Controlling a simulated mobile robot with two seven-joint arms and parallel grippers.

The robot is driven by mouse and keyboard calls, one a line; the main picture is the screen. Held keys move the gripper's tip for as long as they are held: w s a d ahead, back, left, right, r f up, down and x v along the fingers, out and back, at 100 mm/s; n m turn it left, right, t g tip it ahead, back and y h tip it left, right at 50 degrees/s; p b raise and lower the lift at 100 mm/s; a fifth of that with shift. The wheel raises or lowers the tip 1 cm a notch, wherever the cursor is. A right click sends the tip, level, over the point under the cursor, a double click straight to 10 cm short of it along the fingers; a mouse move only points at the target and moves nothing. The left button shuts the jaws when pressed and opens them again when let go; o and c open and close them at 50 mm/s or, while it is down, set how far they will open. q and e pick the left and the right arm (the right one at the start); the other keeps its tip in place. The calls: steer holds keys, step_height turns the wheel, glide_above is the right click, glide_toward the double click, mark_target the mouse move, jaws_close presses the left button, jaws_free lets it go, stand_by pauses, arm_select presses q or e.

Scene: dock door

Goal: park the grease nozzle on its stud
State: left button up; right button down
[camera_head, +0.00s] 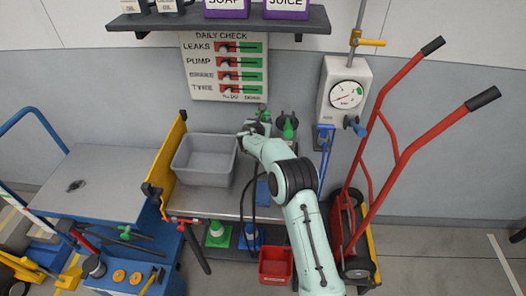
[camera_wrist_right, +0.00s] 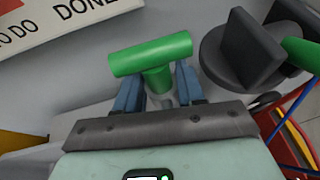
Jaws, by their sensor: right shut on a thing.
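My right gripper (camera_head: 258,124) is at the wall above the bench, just right of the grey bin. In the right wrist view its blue fingers (camera_wrist_right: 157,88) are shut on a green T-shaped piece, which looks like the grease nozzle (camera_wrist_right: 152,55). The nozzle also shows small in the head view (camera_head: 263,113). A dark round fixture, apparently the stud (camera_wrist_right: 240,48), is to the right of the nozzle, and a gap separates them. In the head view the stud (camera_head: 287,117) has a green part at its front. My left gripper is out of view.
The grey bin (camera_head: 205,136) stands on the bench left of my right gripper. The daily check board (camera_head: 224,66) hangs above. A gauge box (camera_head: 346,92) and red hand truck (camera_head: 397,150) stand right. A black hose (camera_head: 243,210) hangs beside my arm.

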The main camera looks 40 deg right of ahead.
step_height(320, 180, down, 10)
steer(key=shift+r+b, duration=0.2)
steer(key=shift+b, duration=0.2)
step_height(320, 180, down, 5)
steer(key=shift+r, duration=0.1)
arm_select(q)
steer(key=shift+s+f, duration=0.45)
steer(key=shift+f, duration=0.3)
arm_select(e)
steer(key=shift+f, duration=0.25)
steer(key=c, duration=0.7)
jaws_free()
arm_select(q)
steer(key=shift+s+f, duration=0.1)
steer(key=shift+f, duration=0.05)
